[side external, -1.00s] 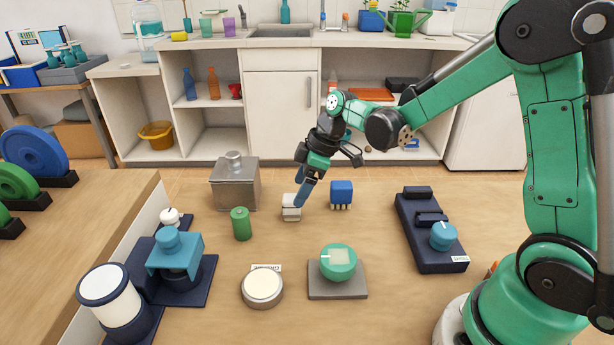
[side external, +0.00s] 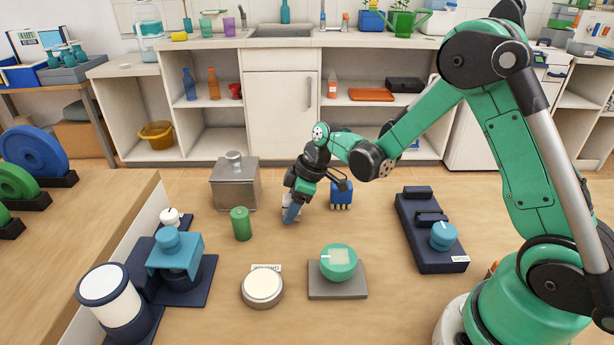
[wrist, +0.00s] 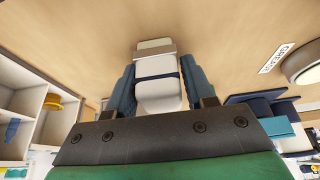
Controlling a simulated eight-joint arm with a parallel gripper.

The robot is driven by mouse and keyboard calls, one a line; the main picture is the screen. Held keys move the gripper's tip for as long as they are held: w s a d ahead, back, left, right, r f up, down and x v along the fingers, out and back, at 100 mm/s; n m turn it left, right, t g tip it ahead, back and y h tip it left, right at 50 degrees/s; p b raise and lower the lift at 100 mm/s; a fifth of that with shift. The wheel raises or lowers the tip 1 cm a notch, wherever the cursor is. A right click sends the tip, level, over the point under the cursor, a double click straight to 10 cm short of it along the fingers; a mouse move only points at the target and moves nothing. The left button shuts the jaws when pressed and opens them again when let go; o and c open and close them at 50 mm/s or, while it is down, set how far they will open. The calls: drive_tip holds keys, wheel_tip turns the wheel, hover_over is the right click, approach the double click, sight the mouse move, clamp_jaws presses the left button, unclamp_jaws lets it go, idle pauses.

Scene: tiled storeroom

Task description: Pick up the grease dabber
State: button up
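A white block-like piece with a grey band and a dark blue line, which I take for the grease dabber (wrist: 158,66), stands on the table. In the side view it is mostly hidden behind my gripper (side external: 291,215), which points down at it. In the wrist view my gripper (wrist: 158,85) has its two blue fingers on either side of it, set apart and very close to its sides. The fingers look open around it; I see no clear sign of a squeeze.
A green cylinder (side external: 241,224) and a metal canister (side external: 234,188) stand to the left. A blue block with white feet (side external: 342,193) is close on the right. A round tin (side external: 262,288) with a label and a green-topped round piece (side external: 338,262) are nearer the camera.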

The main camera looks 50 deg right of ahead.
clamp_jaws()
drive_tip(key=shift+r, duration=0.15)
wheel_tip(320, 180, up, 20)
idle(0.4)
drive_tip(key=shift+c, duration=1.6)
unclamp_jaws()
clamp_jaws()
